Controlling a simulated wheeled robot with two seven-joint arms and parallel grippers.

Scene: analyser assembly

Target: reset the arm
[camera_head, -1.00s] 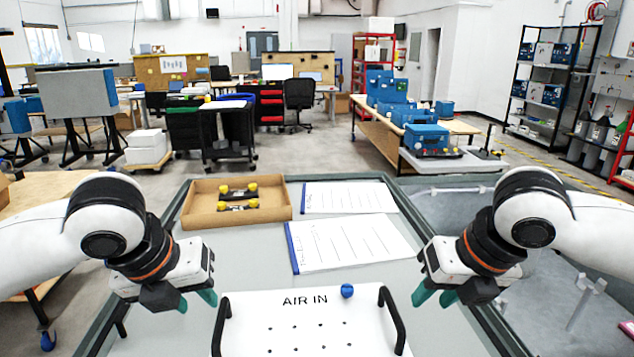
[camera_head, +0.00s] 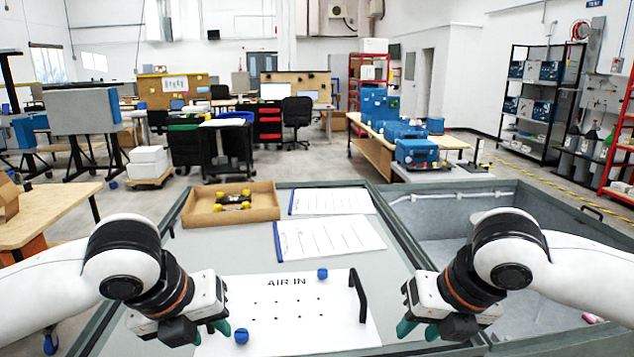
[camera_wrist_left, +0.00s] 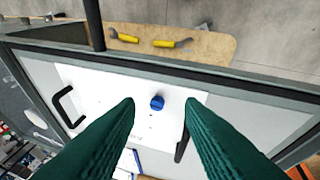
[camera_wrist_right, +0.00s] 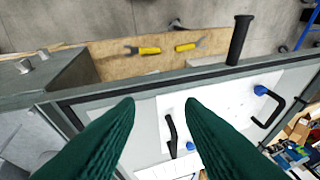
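My left gripper (camera_head: 212,333) is open and empty above the left edge of a white panel (camera_head: 300,310) marked AIR IN. My right gripper (camera_head: 418,328) is open and empty to the right of the panel. In the left wrist view, a blue knob (camera_wrist_left: 157,102) shows between the spread fingertips, but they do not grip it. In the right wrist view, the gap between the fingers is empty. The panel carries two blue knobs, one at its top (camera_head: 322,274) and one lower left (camera_head: 241,336). Its right black handle (camera_head: 358,296) is clear. The left handle is hidden in the head view.
A shallow cardboard tray (camera_head: 200,219) with yellow-ended tools (camera_head: 232,200) sits on the table behind the panel. Two paper sheets (camera_head: 330,237) lie beside it. A deep grey bin (camera_head: 436,222) adjoins the table at the right. Free tabletop lies between panel and papers.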

